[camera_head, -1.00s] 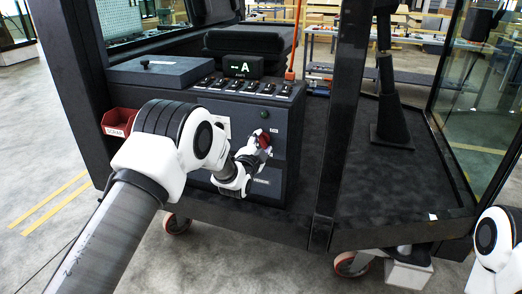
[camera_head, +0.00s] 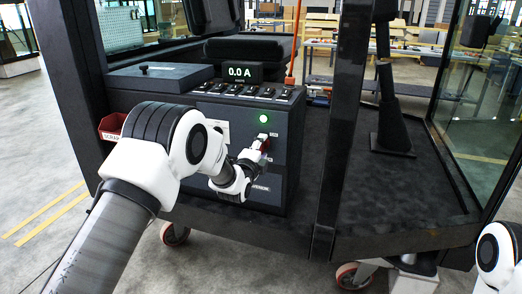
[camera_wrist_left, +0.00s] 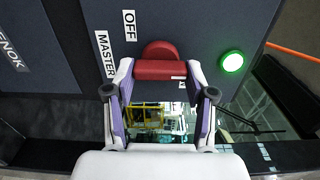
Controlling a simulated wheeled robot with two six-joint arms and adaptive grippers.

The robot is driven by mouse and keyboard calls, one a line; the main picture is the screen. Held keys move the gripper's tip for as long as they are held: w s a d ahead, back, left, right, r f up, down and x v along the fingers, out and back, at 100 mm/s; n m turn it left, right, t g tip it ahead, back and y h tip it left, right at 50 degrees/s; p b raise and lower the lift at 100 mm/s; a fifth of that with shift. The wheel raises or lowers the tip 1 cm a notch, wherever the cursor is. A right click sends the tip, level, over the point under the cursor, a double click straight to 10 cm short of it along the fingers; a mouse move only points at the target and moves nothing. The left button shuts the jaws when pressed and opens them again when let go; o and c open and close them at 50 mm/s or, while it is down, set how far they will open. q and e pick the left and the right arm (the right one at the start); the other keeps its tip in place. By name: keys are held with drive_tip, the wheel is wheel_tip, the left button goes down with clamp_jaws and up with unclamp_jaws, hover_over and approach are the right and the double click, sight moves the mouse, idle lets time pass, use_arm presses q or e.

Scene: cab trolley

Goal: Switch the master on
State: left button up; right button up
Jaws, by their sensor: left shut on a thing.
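The red master switch knob (camera_wrist_left: 160,69) sits on the dark console front, next to the labels MASTER and OFF, in the left wrist view. My left gripper (camera_wrist_left: 159,76) is shut on its handle, with a finger at each end. In the head view the gripper (camera_head: 254,155) is at the console front and partly hides the red knob (camera_head: 265,144). The green lamp (camera_wrist_left: 232,62) beside the knob is lit; it also glows in the head view (camera_head: 264,118). The display (camera_head: 242,73) on the console reads 0.0 A. My right gripper is out of view.
A row of black rocker switches (camera_head: 245,91) runs along the console top. A red scrap bin (camera_head: 111,127) hangs at its left side. A dark post (camera_head: 337,130) stands right of the console.

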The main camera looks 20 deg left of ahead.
use_arm(q)
drive_tip(key=o, duration=1.2)
drive_tip(key=shift+d, duration=0.1)
drive_tip(key=shift+c, duration=0.2)
drive_tip(key=s, duration=1.2)
drive_tip(key=shift+a, duration=0.2)
